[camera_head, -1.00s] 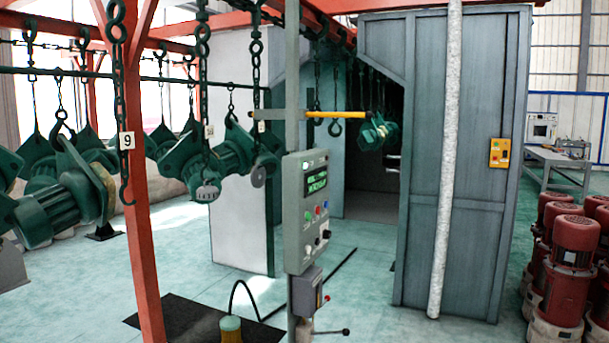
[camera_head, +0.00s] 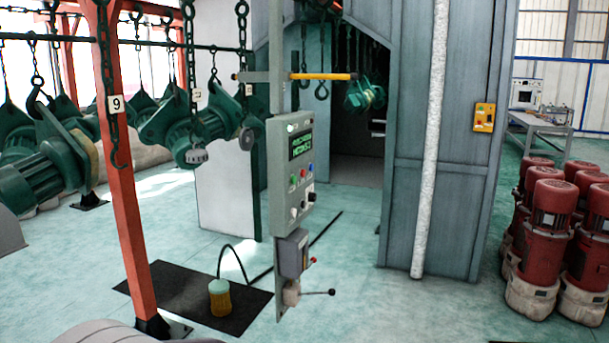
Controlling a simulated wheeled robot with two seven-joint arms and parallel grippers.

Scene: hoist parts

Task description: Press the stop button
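A grey control panel (camera_head: 291,170) stands on a post in the middle of the view. It has a lit green text display (camera_head: 301,145). Below the display are a small green button (camera_head: 293,181), a red button (camera_head: 302,175) and a blue button (camera_head: 309,169), with black knobs lower down. The button labels are too small to read, so I cannot tell which one is marked stop. A smaller grey box (camera_head: 293,254) with a red knob on its side is under the panel. Neither of my grippers is in view.
A red post (camera_head: 127,190) and hanging green hoist parts (camera_head: 195,135) are left of the panel. A grey booth (camera_head: 440,190) stands behind; red motors (camera_head: 547,230) stand right. Floor right of the panel is clear.

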